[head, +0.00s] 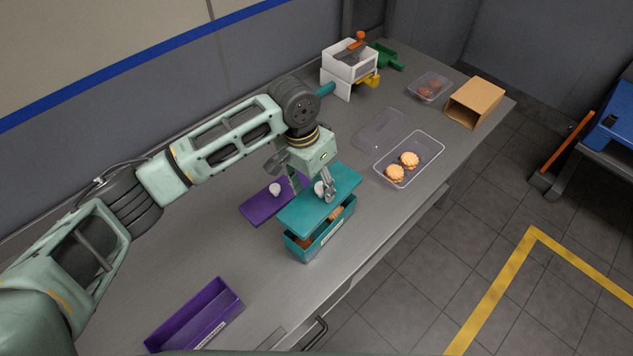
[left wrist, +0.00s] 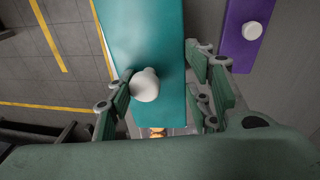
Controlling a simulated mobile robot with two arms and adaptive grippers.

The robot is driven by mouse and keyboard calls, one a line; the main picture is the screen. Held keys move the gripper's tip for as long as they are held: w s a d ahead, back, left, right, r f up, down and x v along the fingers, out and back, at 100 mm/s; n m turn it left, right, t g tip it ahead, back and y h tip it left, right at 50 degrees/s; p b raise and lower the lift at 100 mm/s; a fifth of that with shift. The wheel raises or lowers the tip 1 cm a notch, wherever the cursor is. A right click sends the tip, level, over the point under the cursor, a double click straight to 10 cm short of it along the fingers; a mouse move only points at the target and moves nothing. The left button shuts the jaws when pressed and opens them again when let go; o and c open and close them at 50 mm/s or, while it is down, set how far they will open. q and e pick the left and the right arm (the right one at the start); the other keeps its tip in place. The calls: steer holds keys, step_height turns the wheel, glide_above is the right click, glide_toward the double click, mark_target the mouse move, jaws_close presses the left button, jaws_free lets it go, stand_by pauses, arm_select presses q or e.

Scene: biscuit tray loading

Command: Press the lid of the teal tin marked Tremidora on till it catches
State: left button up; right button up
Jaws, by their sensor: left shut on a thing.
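The teal tin (head: 312,245) stands near the table's front edge, with a pale label too small to read. Biscuits show inside it, under the lid. Its teal lid (head: 303,208) is above the tin, with an open gap at the front and left end. A white knob sits on the lid; it also shows in the left wrist view (left wrist: 146,86). My left gripper (head: 312,190) is shut on the teal lid, its fingers on either side of the knob. The exact contact is hard to see. My right gripper is not in view.
A purple lid (head: 258,208) with a white knob lies behind the tin. An open purple tin (head: 205,322) is at the front left. A clear tray (head: 427,168) with two biscuits, a cardboard box (head: 474,103) and a white machine (head: 349,62) stand farther right.

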mark_target(317, 196)
arm_select(q)
steer(key=shift+r+p, duration=0.2)
steer(key=shift+p, duration=0.15)
step_height(317, 196, down, 5)
steer(key=shift+r+b, duration=0.15)
steer(key=shift+b, duration=0.5)
steer(key=shift+f+b, duration=0.45)
steer(key=shift+f, duration=0.7)
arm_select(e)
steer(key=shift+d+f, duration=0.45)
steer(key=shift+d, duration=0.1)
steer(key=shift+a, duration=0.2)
arm_select(q)
steer(key=shift+r+p, duration=0.1)
steer(key=shift+p, duration=0.35)
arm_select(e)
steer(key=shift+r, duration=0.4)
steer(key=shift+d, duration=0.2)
arm_select(q)
steer(key=shift+p, duration=0.4)
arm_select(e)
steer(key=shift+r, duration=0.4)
arm_select(q)
steer(key=shift+f, duration=0.4)
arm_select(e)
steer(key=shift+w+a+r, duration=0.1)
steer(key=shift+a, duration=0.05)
arm_select(q)
steer(key=shift+f, duration=0.4)
